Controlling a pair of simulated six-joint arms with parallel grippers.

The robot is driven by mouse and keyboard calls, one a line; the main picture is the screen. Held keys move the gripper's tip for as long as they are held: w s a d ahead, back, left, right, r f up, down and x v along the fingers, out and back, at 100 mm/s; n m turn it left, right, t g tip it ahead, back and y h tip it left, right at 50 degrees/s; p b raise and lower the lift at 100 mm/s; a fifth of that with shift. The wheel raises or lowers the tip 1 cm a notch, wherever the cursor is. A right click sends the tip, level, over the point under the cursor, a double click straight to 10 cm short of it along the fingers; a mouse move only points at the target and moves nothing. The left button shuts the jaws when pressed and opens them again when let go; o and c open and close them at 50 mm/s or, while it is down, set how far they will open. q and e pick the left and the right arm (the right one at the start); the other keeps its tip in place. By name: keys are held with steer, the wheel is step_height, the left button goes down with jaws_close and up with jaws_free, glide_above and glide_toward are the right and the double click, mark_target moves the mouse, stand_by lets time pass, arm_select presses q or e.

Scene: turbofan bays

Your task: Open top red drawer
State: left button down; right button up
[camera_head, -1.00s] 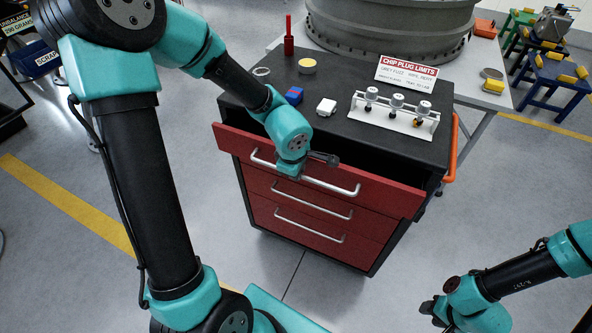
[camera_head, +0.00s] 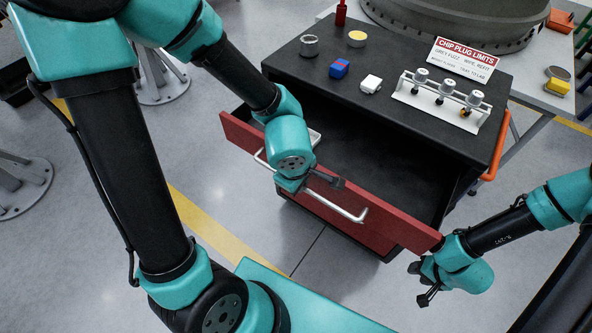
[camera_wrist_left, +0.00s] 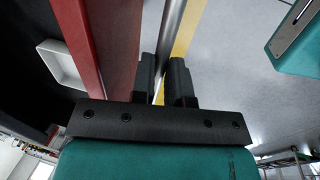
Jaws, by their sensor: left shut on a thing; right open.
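The top red drawer (camera_head: 395,227) of the black cabinet (camera_head: 420,135) is pulled well out, and its dark interior shows. Its silver handle (camera_head: 345,212) runs along the red front. My left gripper (camera_head: 325,182) is shut on the handle; in the left wrist view the fingers (camera_wrist_left: 165,80) stand on either side of the bar (camera_wrist_left: 172,35). A white tray (camera_wrist_left: 62,65) lies inside the drawer and partly shows in the head view behind my left wrist. My right gripper (camera_head: 422,284) is open and empty, low at the right, near the drawer's right end.
On the cabinet top are a metal ring (camera_head: 309,45), a yellow-topped tin (camera_head: 357,39), a blue and red block (camera_head: 340,68), a white block (camera_head: 371,84), a plug rack (camera_head: 437,100) and a sign (camera_head: 463,60). An orange side handle (camera_head: 497,146) sticks out right.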

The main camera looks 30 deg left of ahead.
arm_select(q)
steer(key=c, duration=1.1)
jaws_free()
steer(key=s+r, duration=0.1)
steer(key=r, duration=0.4)
steer(key=s+r, duration=0.1)
steer(key=r, duration=0.5)
steer(key=s+r, duration=0.1)
steer(key=r, duration=0.5)
steer(key=shift+s+a, duration=0.1)
steer(key=shift+a, duration=0.2)
